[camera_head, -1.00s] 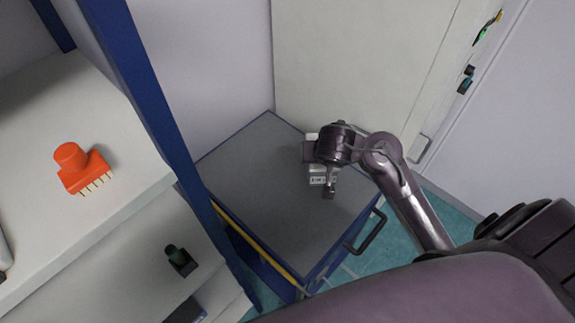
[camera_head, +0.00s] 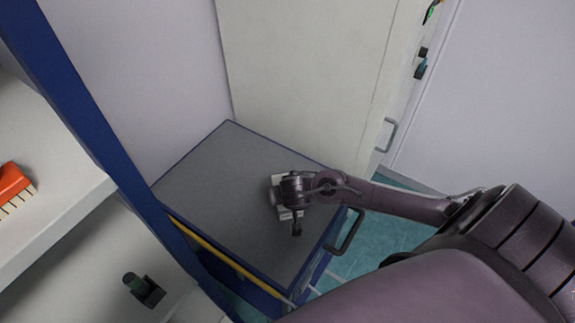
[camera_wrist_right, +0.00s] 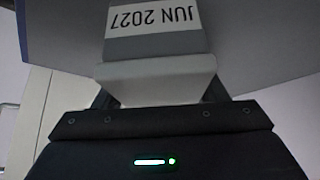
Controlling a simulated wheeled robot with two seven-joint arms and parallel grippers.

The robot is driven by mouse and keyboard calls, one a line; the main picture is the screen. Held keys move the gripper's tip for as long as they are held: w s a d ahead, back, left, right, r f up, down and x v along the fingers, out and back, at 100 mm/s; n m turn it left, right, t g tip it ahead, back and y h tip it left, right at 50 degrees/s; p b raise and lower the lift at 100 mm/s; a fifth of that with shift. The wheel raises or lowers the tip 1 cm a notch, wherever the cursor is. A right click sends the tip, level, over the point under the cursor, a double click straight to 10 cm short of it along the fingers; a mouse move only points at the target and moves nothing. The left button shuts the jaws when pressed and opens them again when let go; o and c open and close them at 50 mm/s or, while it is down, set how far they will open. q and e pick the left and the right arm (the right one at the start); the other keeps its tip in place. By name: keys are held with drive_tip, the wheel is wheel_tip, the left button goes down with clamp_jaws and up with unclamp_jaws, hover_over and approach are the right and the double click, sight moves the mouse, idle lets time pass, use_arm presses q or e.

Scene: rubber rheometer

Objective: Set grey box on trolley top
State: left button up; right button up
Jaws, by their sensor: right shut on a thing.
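The trolley (camera_head: 200,185) has a flat grey top with a blue rim. My right arm comes in from the right, and my right gripper (camera_head: 291,200) is over the right part of the trolley top. It is shut on the grey box (camera_head: 278,183), which is mostly hidden under the wrist in the head view. In the right wrist view the light grey box (camera_wrist_right: 155,72) sits between the fingers, with a label reading "JUN 2027" upside down. I cannot tell whether the box touches the top. My left gripper is not in view.
A blue-framed shelf (camera_head: 60,215) stands at the left with an orange brush (camera_head: 14,188) and a small dark object (camera_head: 143,290). A white cabinet (camera_head: 305,80) stands behind the trolley. A black handle (camera_head: 346,232) sticks out at its right. The trolley top's left half is clear.

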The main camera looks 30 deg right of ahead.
drive_tip(key=shift+w+f, duration=0.1)
drive_tip(key=shift+f, duration=0.95)
drive_tip(key=shift+f, duration=0.1)
drive_tip(key=shift+f+b, duration=0.15)
drive_tip(key=shift+b, duration=0.15)
drive_tip(key=o, duration=1.3)
drive_tip(key=shift+o, duration=0.2)
drive_tip(key=shift+r, duration=0.25)
drive_tip(key=p+v, duration=0.2)
drive_tip(key=v, duration=1)
drive_tip(key=shift+f, duration=0.1)
